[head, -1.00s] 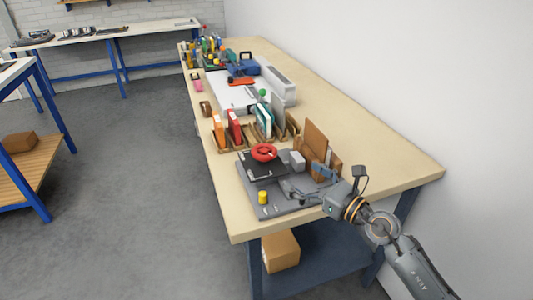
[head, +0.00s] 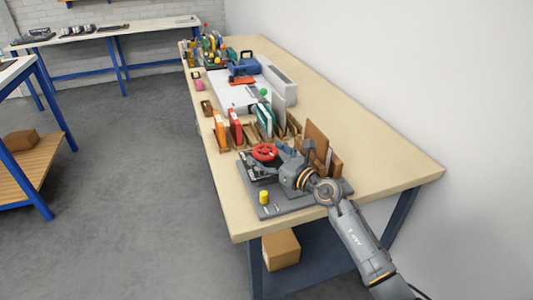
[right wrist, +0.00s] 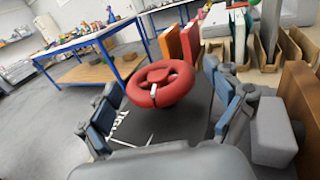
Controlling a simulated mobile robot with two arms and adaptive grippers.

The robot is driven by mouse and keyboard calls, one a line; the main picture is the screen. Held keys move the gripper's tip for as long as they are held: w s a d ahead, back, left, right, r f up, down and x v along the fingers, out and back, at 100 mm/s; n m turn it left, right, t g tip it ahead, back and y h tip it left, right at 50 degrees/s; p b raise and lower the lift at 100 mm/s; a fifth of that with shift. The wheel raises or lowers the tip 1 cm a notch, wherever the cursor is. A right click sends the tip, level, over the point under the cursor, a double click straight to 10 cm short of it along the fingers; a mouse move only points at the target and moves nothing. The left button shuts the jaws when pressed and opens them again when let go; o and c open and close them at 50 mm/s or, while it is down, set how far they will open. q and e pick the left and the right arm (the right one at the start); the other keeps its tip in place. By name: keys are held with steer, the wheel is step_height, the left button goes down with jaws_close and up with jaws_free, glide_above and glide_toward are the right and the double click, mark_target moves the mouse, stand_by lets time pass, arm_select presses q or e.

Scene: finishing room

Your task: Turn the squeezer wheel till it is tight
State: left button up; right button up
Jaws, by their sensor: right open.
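The red squeezer wheel (head: 264,151) sits on a dark body on a grey base plate (head: 290,207) near the front of the long bench. In the right wrist view the red wheel (right wrist: 160,83) is a ring with spokes, a red hub and a pale mark on its near rim. My right gripper (head: 273,161) is open at the near side of the wheel. Its two blue-padded fingers stand apart left and right of the wheel in the wrist view, with nothing gripped. The dark top (right wrist: 150,120) under the wheel carries white markings. My left gripper is not in view.
A pale grey block (right wrist: 272,132) is close beside the right finger. Brown boards (head: 316,140) stand to the right, and upright coloured folders (head: 235,125) stand behind. The bench's right front corner is clear.

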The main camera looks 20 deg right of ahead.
steer(key=c, duration=1.2)
stand_by(0.4)
steer(key=o, duration=1.2)
steer(key=v, duration=1.1)
steer(key=shift+s+d, duration=0.2)
steer(key=shift+s, duration=0.3)
